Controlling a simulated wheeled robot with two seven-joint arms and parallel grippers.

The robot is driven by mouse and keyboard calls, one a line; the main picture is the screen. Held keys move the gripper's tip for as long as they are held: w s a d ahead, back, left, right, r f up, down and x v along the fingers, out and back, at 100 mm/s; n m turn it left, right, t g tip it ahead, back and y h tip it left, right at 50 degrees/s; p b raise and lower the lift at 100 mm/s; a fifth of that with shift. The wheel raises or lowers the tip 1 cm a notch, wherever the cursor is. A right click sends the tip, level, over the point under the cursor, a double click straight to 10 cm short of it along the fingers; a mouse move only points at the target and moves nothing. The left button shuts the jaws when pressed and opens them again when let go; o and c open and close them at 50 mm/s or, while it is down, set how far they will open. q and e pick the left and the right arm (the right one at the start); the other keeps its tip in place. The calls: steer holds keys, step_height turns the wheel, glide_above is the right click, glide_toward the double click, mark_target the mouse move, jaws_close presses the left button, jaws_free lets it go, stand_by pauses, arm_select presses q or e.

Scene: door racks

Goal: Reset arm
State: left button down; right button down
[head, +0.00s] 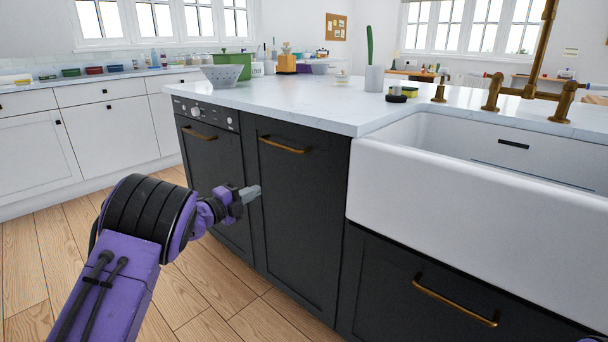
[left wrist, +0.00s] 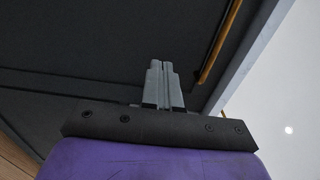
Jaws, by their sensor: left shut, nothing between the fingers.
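My left arm, purple and black, comes in from the lower left in the head view. Its gripper (head: 250,193) is in front of the dark cabinet door (head: 291,215) of the island, below that door's brass handle (head: 284,145). In the left wrist view the two grey fingers (left wrist: 164,82) are together with nothing between them. The dark cabinet front (left wrist: 90,45) fills most of that view, with a brass handle (left wrist: 219,45) to the right of the fingers. I cannot tell whether the fingertips touch the cabinet. My right gripper is not in view.
A white sink (head: 470,190) with brass taps (head: 530,92) is at the right. A dark drawer (head: 420,300) with a brass handle is below it. The white countertop (head: 290,100) holds a colander (head: 222,76) and a cactus pot (head: 374,78). Wooden floor (head: 215,290) is clear.

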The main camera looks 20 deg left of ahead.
arm_select(q)
steer(key=s+f+n+g+y, duration=0.2)
steer(key=s+f+n+y, duration=0.3)
steer(key=s+f+n, duration=0.5)
steer(key=s+f+n+g+y, duration=0.1)
steer(key=s+f+n+y, duration=0.4)
steer(key=f+n, duration=0.85)
steer(key=s+d+f+n+g, duration=0.25)
steer(key=s+f+g, duration=0.2)
steer(key=s, duration=0.65)
steer(key=s+d+f+n+g, duration=0.1)
steer(key=s+d+f+g, duration=0.4)
steer(key=s, duration=0.7)
steer(key=s+d+f+n+g, duration=0.1)
steer(key=s+d+f+n, duration=0.1)
steer(key=s+f, duration=0.65)
step_height(320, 180, up, 28)
steer(key=s+p, duration=0.1)
steer(key=p, duration=2.3)
steer(key=shift+s+a+f+p, duration=0.25)
steer(key=shift+s+a+p, duration=0.05)
steer(key=shift+s+p, duration=0.1)
